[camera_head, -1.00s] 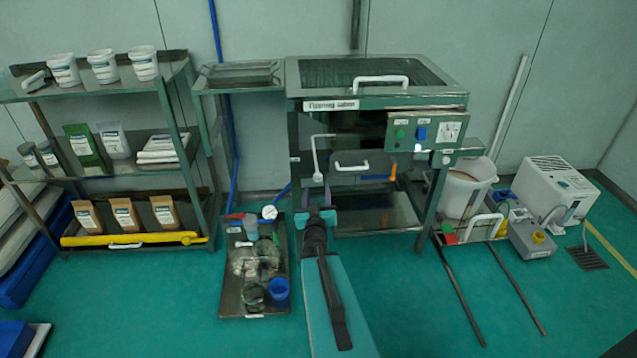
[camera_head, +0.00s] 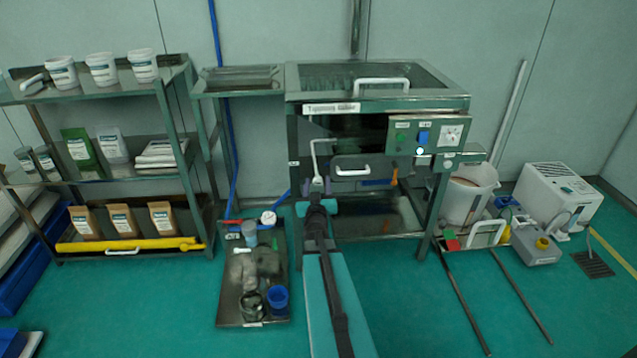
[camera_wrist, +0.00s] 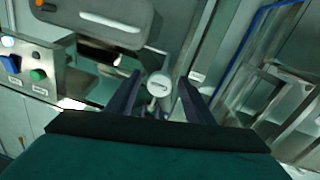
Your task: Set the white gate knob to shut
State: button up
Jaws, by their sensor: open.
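The white gate knob (camera_wrist: 158,84) is a round cap with a mark on its face, on a pale stem. In the wrist view it shows between the two dark fingers of my gripper (camera_wrist: 160,80), with room on both sides. My gripper is open and holds nothing. In the head view the knob (camera_head: 318,184) hangs at the lower end of a white bent bar on the left front of the sieve machine (camera_head: 386,104). My gripper (camera_head: 317,192) is right at it there; I cannot tell if they touch. My arm hides the space below.
A white drawer handle (camera_head: 353,171) and an orange handle (camera_head: 394,177) are right of the knob. The control box (camera_head: 430,134) is higher right. A tray with cups (camera_head: 233,312) lies on the floor to the left. A white bucket (camera_head: 470,197) stands at the right.

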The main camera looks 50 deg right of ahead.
jog(key=shift+w+d, duration=0.45)
jog(key=shift+d, duration=0.05)
jog(key=shift+c, duration=0.2)
grip_shut()
